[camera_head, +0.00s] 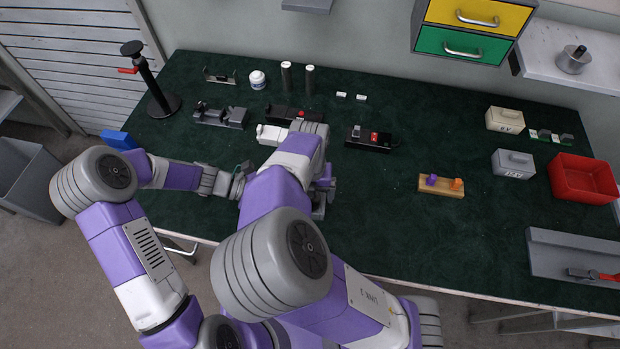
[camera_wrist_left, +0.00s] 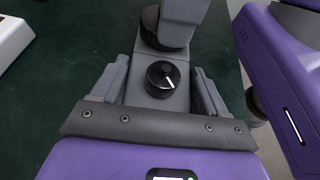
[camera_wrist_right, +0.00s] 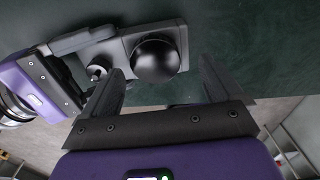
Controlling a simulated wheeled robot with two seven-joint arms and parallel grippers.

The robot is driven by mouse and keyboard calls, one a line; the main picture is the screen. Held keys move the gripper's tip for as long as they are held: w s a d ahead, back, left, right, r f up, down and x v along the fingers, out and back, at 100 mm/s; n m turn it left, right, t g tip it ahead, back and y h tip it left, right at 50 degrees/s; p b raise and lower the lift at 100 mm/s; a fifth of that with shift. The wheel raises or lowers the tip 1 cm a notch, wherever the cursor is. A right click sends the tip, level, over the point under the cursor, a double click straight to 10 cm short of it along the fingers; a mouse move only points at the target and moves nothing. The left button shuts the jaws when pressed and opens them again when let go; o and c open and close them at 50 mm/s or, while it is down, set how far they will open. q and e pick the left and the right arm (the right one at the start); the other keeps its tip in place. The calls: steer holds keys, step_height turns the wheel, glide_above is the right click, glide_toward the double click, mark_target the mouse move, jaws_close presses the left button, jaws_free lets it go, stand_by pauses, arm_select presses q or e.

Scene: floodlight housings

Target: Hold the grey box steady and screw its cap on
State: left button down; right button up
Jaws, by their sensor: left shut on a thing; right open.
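The grey box (camera_wrist_left: 148,95) is a long grey body with a black knob (camera_wrist_left: 162,78) bearing a white mark. A rounded black cap (camera_wrist_right: 156,60) sits over its other end; I cannot tell how tightly it is seated. My left gripper (camera_head: 240,182) is shut on the box, with a finger on each side of the knob end. My right gripper (camera_wrist_right: 163,78) is open, its fingers apart near the cap and not closed on it. In the left wrist view a grey part of my right gripper (camera_wrist_left: 185,15) hides some of the cap. My right arm hides the box in the head view.
Black fixtures (camera_head: 222,117) and a switch box with a red button (camera_head: 370,138) stand behind my arms. A white block (camera_head: 270,134) is close by. A wooden block with pegs (camera_head: 441,186), a grey bin (camera_head: 513,164) and a red tray (camera_head: 583,180) are right.

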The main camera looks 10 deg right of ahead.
step_height(320, 180, up, 10)
steer(key=shift+r, duration=0.15)
steer(key=shift+w, duration=0.1)
arm_select(q)
jaws_free()
steer(key=p+v, duration=0.1)
steer(key=v, duration=0.6)
steer(key=shift+a+r, duration=0.1)
steer(key=shift+a, duration=0.1)
arm_select(e)
steer(key=shift+r, duration=0.55)
